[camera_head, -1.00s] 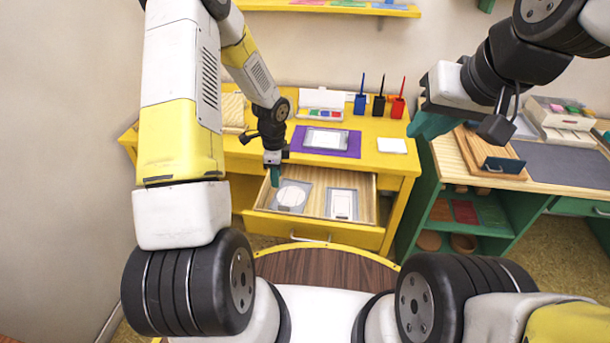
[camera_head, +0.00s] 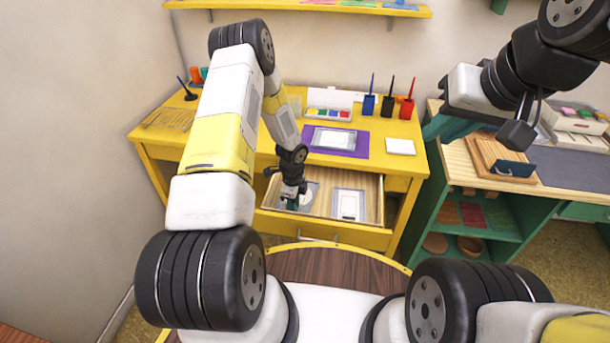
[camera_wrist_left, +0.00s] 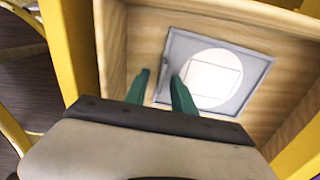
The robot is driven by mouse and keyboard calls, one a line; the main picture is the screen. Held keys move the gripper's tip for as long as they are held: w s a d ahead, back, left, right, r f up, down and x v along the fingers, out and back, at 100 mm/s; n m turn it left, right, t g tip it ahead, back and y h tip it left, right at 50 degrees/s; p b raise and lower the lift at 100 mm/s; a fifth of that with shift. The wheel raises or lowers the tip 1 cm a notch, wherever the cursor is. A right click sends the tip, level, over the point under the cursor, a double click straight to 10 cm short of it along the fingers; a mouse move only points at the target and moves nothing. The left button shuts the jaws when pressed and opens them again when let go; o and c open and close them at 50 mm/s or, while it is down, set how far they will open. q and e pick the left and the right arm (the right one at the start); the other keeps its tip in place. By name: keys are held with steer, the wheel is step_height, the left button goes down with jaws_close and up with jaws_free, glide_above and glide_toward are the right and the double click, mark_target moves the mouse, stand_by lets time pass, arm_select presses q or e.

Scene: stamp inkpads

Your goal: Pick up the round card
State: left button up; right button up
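The round card (camera_wrist_left: 213,74) is white and lies in a square grey holder (camera_wrist_left: 246,94) inside the open drawer, clear in the left wrist view. In the head view the card (camera_head: 306,197) is partly hidden behind my left gripper (camera_head: 291,206). My left gripper's green fingers (camera_wrist_left: 160,88) are apart with nothing between them. They are over the drawer at the holder's left side in the left wrist view; one finger overlaps the holder's edge. I cannot tell whether it touches. My right gripper (camera_head: 437,128) is high at the right, over the table gap; its finger opening is not clear.
The yellow desk's open drawer (camera_head: 318,231) has a second grey holder with a white rectangular card (camera_head: 348,205) on its right. On the desk are a purple mat (camera_head: 361,146), several pen pots and a white card (camera_head: 400,147). A green shelf unit stands right.

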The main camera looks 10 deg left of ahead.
arm_select(q)
jaws_close()
stand_by(0.3)
